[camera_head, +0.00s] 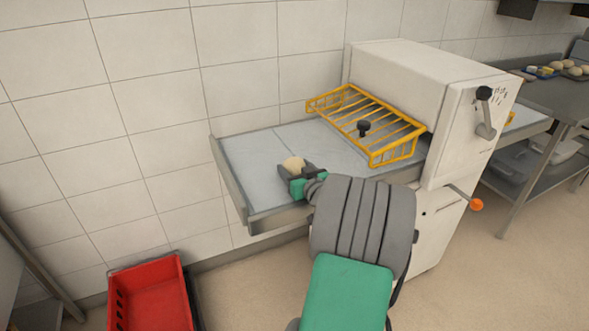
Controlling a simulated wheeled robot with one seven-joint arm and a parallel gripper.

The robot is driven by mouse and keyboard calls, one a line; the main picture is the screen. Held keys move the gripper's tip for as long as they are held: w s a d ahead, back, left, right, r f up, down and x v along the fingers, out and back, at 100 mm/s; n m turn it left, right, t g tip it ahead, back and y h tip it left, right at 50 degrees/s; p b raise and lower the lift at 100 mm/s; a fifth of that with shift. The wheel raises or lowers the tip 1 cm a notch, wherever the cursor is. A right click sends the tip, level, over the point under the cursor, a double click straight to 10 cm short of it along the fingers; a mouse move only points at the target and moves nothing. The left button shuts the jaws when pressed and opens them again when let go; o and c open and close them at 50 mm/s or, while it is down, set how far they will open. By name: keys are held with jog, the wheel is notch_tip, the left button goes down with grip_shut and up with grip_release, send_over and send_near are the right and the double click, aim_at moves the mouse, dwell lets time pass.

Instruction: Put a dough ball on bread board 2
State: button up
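A pale dough ball (293,164) shows at the left part of the grey-white belt table of the machine. My gripper (294,170) is at this ball, with a dark finger on each side of it and no clear gap between. It looks shut on the ball. I cannot tell whether the ball touches the belt under it. More pale dough balls (569,64) lie on the far table at the upper right. I cannot make out a bread board marked 2.
The white machine (432,85) has a yellow wire guard (398,150) over its belt table (240,150), and a side lever with an orange knob (476,205). A red crate (155,290) stands at the lower left. A steel table (570,103) stands at right. Floor is open at lower right.

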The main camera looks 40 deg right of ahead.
jog(key=o, duration=0.4)
jog(key=shift+o, duration=0.2)
jog(key=shift+r, duration=0.1)
